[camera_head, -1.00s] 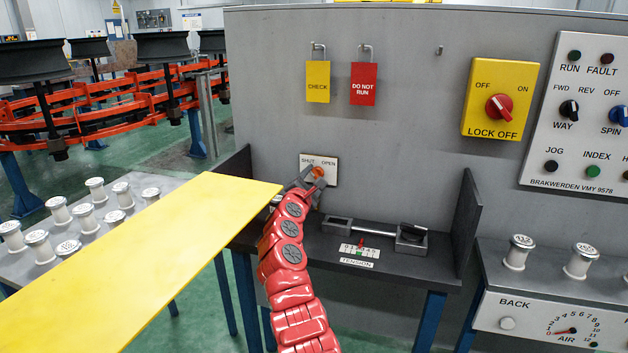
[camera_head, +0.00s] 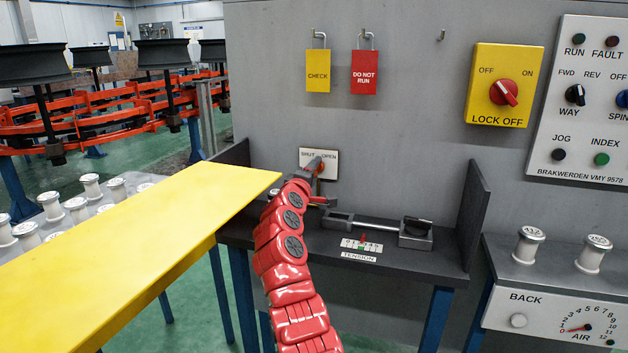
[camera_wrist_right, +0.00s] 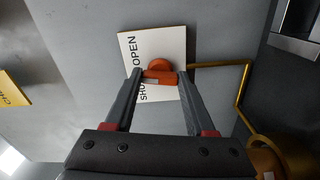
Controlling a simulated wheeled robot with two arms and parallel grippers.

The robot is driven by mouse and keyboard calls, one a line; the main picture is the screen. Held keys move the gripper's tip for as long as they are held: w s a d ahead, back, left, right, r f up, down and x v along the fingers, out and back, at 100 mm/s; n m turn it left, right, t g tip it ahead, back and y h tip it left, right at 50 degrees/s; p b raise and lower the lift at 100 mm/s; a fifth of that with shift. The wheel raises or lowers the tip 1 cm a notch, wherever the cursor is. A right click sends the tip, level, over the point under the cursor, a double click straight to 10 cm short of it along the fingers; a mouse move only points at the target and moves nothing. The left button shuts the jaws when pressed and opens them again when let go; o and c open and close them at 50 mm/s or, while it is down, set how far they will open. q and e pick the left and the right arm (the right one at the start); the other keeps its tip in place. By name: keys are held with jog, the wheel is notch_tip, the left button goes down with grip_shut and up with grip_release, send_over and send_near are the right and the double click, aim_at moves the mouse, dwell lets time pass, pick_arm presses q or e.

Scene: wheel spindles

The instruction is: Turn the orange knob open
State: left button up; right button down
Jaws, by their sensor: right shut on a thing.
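The orange knob (camera_wrist_right: 160,68) sits on a white plate (camera_head: 330,158) lettered SHUT and OPEN, on the grey panel above the dark shelf. My right gripper (camera_head: 319,170) is at the knob, with its arm coming up from below. In the right wrist view the two fingers (camera_wrist_right: 158,78) stand on either side of the knob's grip bar and are shut on it. In that view the plate (camera_wrist_right: 150,45) shows behind the fingers, with part of its lettering covered. In the head view my gripper hides most of the knob. My left gripper is not in view.
A yellow board (camera_head: 140,245) juts across the left front, near my right arm. A bar mechanism marked TENSION (camera_head: 378,228) lies on the dark shelf. A brass-coloured bent rod (camera_wrist_right: 243,88) shows right of the fingers in the wrist view. Side plates (camera_head: 475,215) flank the shelf.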

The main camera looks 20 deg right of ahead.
jog(key=shift+f+m+b, duration=0.2)
jog(key=shift+m+b, duration=1.55)
jog(key=shift+m, duration=1.55)
jog(key=shift+c, duration=1.2)
grip_release()
jog(key=shift+r, duration=0.1)
